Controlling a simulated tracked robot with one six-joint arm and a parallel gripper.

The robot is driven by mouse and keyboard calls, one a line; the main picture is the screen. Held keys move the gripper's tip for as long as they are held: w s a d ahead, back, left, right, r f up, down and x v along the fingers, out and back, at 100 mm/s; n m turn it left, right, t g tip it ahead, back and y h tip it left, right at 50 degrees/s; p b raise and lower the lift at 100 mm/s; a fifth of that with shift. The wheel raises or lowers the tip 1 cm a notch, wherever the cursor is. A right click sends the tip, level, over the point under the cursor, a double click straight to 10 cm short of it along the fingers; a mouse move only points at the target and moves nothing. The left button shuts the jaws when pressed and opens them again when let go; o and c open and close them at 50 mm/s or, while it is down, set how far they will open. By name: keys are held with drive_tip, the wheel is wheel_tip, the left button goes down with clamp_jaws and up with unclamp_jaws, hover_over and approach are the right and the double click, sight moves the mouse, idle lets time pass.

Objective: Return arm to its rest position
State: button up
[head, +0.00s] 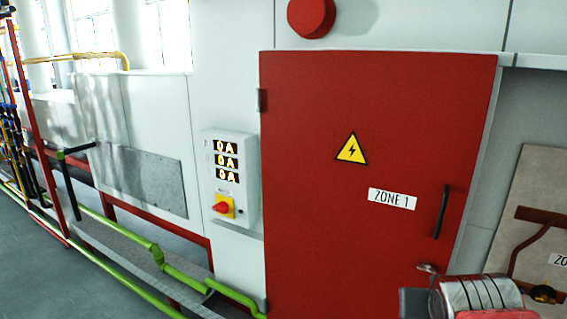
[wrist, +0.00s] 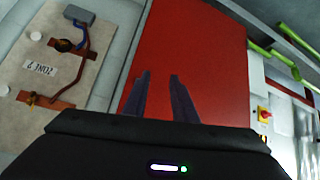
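My gripper (wrist: 160,97) shows in the wrist view with its two dark fingers apart and nothing between them. It points toward the red cabinet door, which lies behind the fingers and appears apart from them. In the head view, part of my arm (head: 478,295) shows at the lower right, in front of the door's lower right corner. My gripper's fingers cannot be made out in the head view.
The red door (head: 350,220) is shut, with a black handle (head: 441,212) and a ZONE 1 label. Left of it is a control box (head: 229,178) with a red knob. Green pipes (head: 150,250) run along the left. A ZONE 2 board (wrist: 70,55) shows in the wrist view.

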drive_tip(key=s+a+f+n+g+y, duration=0.2)
drive_tip(key=s+a+f+y, duration=0.1)
drive_tip(key=s+a, duration=0.7)
drive_tip(key=shift+a+f+n+g, duration=0.3)
drive_tip(key=shift+a+n+g, duration=0.1)
drive_tip(key=shift+a, duration=0.8)
